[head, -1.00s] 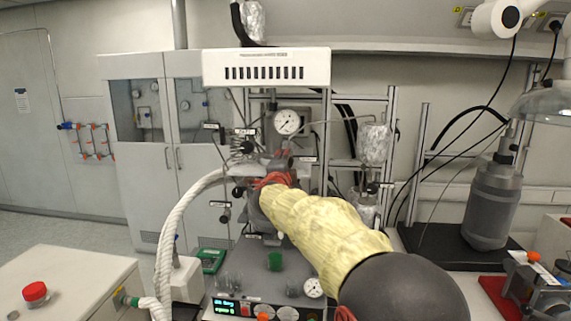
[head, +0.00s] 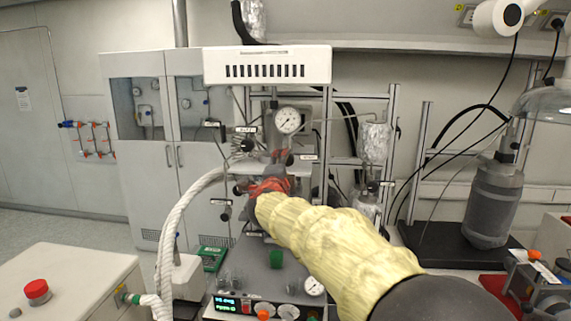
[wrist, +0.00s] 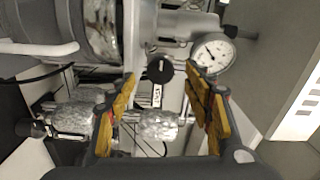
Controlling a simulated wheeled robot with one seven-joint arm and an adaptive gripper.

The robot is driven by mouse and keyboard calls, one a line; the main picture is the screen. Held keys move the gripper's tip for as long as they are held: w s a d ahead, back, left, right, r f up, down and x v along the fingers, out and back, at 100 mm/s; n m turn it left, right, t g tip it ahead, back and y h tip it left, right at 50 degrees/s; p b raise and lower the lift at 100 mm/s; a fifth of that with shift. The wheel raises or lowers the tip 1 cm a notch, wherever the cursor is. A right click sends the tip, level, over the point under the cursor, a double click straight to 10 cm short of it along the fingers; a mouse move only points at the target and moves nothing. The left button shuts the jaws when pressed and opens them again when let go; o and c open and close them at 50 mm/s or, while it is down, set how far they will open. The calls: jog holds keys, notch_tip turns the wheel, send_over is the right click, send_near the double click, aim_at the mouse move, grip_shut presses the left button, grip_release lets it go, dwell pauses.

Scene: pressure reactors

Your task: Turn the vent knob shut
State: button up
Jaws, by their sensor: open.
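The label print is too small to read surely, so I cannot tell for certain that this is the vent knob. My gripper (wrist: 160,74) is open. Its yellow-padded fingers appear either side of the knob, with the knob beyond the tips and no contact visible.
A dial gauge (head: 288,120) stands above my gripper; it is close to the right finger in the wrist view (wrist: 212,55). Foil-wrapped glassware (head: 375,143) is to the right. A white hose (head: 166,240) curves at left. The control panel (head: 265,307) lies below.

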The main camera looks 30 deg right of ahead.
jog(key=shift+v, duration=1.2)
jog(key=w+a+f+n+y, duration=0.1)
jog(key=a+f+n+y, duration=0.6)
jog(key=a+f+n, duration=0.3)
jog(key=s+a+f+n+g+y, duration=0.3)
jog(key=s+a+f+n+y, duration=0.1)
jog(key=s+a+f, duration=0.35)
jog(key=s+a+f+n+g, duration=0.2)
jog(key=s+f+n, duration=0.1)
jog(key=s, duration=0.5)
jog(key=s+a+f+n+g, duration=0.1)
jog(key=s+f+n+g, duration=0.15)
jog(key=s, duration=0.45)
jog(key=s+d+f+n+g, duration=0.1)
jog(key=s+f+n, duration=0.1)
jog(key=s, duration=0.8)
jog(key=s+d+f+n+g+h+b, duration=0.1)
jog(key=s, duration=1)
jog(key=shift+d+f+n+b, duration=0.3)
jog(key=shift+d+f+n, duration=0.05)
jog(key=shift+d+f, duration=0.05)
